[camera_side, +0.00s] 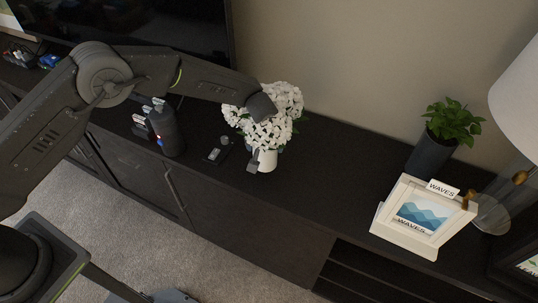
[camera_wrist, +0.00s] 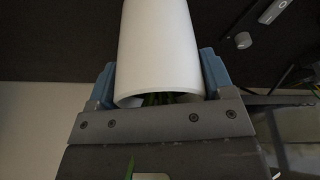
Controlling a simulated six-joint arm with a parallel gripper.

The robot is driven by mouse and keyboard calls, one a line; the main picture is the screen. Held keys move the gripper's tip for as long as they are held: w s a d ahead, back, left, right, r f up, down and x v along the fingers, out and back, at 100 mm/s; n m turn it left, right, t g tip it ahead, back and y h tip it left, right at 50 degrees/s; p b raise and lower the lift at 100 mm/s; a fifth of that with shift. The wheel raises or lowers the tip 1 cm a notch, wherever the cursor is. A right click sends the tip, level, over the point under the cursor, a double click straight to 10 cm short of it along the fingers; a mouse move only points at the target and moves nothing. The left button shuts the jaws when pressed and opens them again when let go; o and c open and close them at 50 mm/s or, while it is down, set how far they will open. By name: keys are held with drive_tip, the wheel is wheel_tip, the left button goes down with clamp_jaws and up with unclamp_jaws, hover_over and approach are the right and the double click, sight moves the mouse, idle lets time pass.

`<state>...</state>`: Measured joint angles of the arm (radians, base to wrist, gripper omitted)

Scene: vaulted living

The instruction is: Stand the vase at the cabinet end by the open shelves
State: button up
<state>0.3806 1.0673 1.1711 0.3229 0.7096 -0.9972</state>
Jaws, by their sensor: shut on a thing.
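The white vase (camera_side: 267,161) holds a large bunch of white flowers (camera_side: 268,118) and is upright near the middle of the dark cabinet (camera_side: 335,170). My gripper (camera_side: 266,156) is shut on the vase, one finger on each side; flowers hide much of it in the side view. In the wrist view the vase (camera_wrist: 158,45) fills the middle between the blue-grey fingers of my gripper (camera_wrist: 158,78), with green stems at its mouth. I cannot tell whether its base touches the cabinet. The open shelves (camera_side: 375,277) are at the cabinet's right end.
A framed wave picture (camera_side: 424,215), a potted plant (camera_side: 430,150) and a lamp (camera_side: 520,100) stand on the right end. A dark bottle (camera_side: 166,130) and a small black device (camera_side: 217,151) are left of the vase. The top between vase and frame is clear.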

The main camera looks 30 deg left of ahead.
drive_tip(key=shift+w+d+f, duration=0.1)
drive_tip(key=shift+d+f, duration=0.15)
drive_tip(key=shift+d, duration=0.25)
drive_tip(key=shift+f, duration=1.95)
drive_tip(key=shift+f, duration=0.1)
drive_tip(key=o, duration=1.2)
drive_tip(key=shift+f, duration=0.1)
drive_tip(key=v, duration=1.2)
drive_tip(key=shift+r, duration=0.2)
